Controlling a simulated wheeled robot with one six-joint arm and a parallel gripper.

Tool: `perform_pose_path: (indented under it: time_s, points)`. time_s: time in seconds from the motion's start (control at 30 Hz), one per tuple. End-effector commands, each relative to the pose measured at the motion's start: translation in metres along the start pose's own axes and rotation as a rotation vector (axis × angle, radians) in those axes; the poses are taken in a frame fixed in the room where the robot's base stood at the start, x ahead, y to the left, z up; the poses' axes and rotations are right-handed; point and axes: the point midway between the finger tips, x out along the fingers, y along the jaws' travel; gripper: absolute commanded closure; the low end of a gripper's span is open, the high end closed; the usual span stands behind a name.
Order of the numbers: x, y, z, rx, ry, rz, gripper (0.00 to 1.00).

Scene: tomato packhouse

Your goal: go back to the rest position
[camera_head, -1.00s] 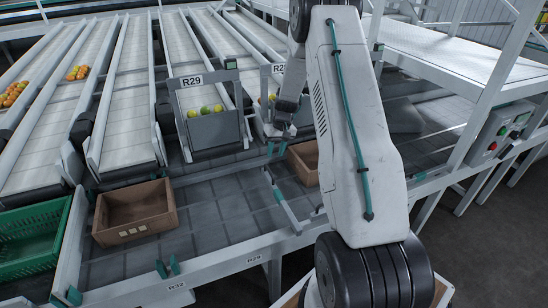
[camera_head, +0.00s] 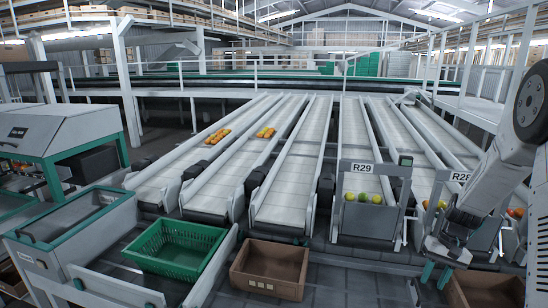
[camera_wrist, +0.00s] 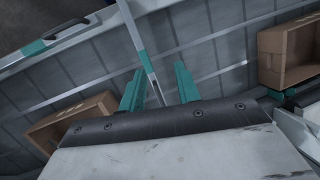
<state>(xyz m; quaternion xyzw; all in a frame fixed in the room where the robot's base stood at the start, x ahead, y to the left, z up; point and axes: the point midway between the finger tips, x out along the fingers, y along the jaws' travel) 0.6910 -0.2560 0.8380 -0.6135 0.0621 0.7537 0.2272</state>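My gripper (camera_head: 436,274) is at the right of the head view, pointing down, with two teal fingers. In the wrist view my gripper (camera_wrist: 160,72) has its fingers spread apart with nothing held between them. Below the gap I see a thin pale divider rail (camera_wrist: 140,45) and the grey roller bed (camera_wrist: 215,55). A brown crate (camera_head: 490,288) stands just right of my gripper in the head view, partly cut off by the frame's bottom edge. The fingers look apart from both crates in the wrist view.
Another brown crate (camera_head: 270,270) and a green crate (camera_head: 176,250) stand left of my gripper. Sloping lanes (camera_head: 305,160) run behind. The R29 chute (camera_head: 370,218) and R28 chute (camera_head: 472,237) hold tomatoes. White posts and railings (camera_head: 498,90) rise at the right.

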Motion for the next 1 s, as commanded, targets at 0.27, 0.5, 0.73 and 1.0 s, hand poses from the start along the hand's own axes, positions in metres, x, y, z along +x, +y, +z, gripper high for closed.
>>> perform_pose_path:
  time_s: [0.27, 0.5, 0.73, 1.0]
  points:
    - [-0.073, -0.061, 0.107, -0.048, -0.028, 0.072, 0.67]
    - [-0.114, -0.098, 0.206, -0.114, -0.004, 0.143, 0.67]
    - [-0.132, -0.115, 0.293, -0.197, 0.063, 0.201, 0.67]
    - [-0.138, -0.121, 0.366, -0.332, 0.200, 0.232, 0.67]
